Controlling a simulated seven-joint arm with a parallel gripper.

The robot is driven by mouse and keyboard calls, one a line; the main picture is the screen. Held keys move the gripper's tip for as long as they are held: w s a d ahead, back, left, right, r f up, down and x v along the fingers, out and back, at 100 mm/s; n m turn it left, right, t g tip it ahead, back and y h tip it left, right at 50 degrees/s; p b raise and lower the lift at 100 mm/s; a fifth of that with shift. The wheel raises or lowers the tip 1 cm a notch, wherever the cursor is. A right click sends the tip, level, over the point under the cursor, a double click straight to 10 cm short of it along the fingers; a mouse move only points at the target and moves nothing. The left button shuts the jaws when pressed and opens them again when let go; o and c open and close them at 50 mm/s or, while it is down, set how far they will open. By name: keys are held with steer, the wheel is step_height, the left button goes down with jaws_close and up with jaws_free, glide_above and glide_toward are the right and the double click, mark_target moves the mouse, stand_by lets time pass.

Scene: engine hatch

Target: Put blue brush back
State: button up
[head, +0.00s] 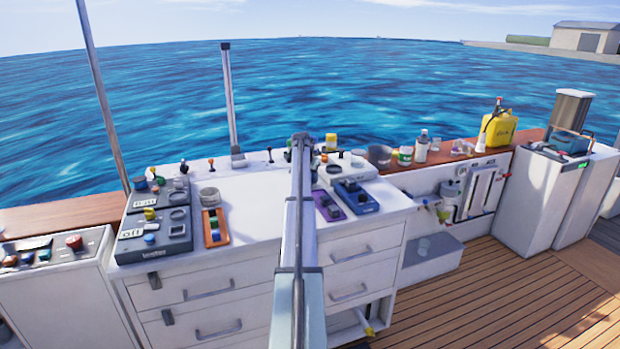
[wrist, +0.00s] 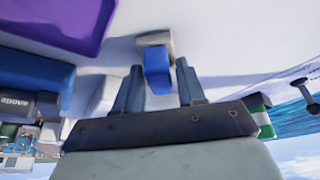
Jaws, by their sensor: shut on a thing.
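In the wrist view my gripper (wrist: 158,66) has its two dark fingers either side of a small blue block with a grey end, which I take for the blue brush (wrist: 157,75). It is held between the fingers, close to a white surface. How far it is from that surface is hard to tell. In the head view my arm runs up the middle and hides the gripper and brush. A blue tray (head: 355,196) and a purple tray (head: 328,206) lie on the white counter right of the arm. The purple tray also shows in the wrist view (wrist: 60,20).
Left of the arm are an orange tray (head: 215,228), grey switch boxes (head: 155,236) and a clear jar (head: 209,197). Cans, a bottle (head: 421,147) and a yellow jug (head: 499,127) stand along the wooden ledge. Bare white counter (head: 262,205) shows left of my arm.

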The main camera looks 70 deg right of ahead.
steer(key=shift+f, duration=0.1)
steer(key=o, duration=1)
steer(key=v, duration=1.2)
steer(key=shift+r, duration=0.25)
